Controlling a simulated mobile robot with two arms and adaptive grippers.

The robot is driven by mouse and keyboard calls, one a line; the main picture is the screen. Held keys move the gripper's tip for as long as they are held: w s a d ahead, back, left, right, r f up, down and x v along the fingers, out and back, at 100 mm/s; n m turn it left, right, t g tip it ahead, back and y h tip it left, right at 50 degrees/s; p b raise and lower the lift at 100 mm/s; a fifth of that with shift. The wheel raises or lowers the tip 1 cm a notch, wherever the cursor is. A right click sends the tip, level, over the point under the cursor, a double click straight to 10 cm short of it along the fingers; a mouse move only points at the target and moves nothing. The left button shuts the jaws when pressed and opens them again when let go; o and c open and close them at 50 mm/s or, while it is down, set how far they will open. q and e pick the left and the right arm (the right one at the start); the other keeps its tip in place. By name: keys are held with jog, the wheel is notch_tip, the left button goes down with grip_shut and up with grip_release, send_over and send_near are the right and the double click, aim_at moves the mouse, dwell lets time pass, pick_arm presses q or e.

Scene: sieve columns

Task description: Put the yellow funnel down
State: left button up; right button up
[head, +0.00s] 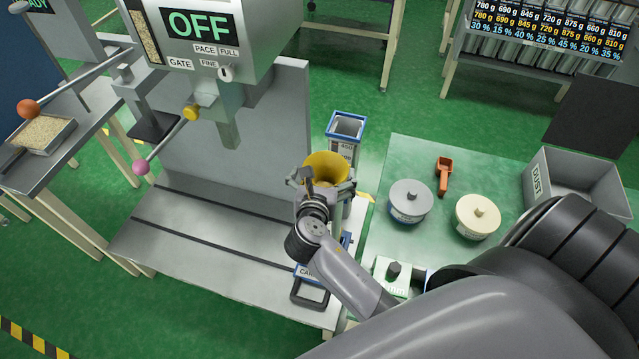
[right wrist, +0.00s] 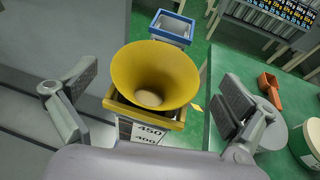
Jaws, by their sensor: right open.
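The yellow funnel (head: 325,168) sits upright, wide mouth up, on top of a square column marked 450 and 400; it also shows in the right wrist view (right wrist: 155,75). The column (right wrist: 145,130) has a yellow rim, and the funnel's lower end is hidden inside it. My right gripper (head: 328,184) is open, with one finger on each side of the funnel. In the right wrist view both fingers stand clear of the funnel, with gaps left and right. My left gripper is not in view.
A blue-rimmed square column (head: 346,124) stands just behind. To the right, a green table (head: 400,155) holds a grey lidded tub (head: 408,200), a cream tub (head: 478,214), an orange scoop (head: 444,175) and a grey DUST bin (head: 540,180). A machine reading OFF (head: 198,25) stands left.

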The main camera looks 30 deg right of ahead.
jog(key=v, duration=0.7)
jog(key=shift+b, duration=0.3)
jog(key=shift+s, duration=0.1)
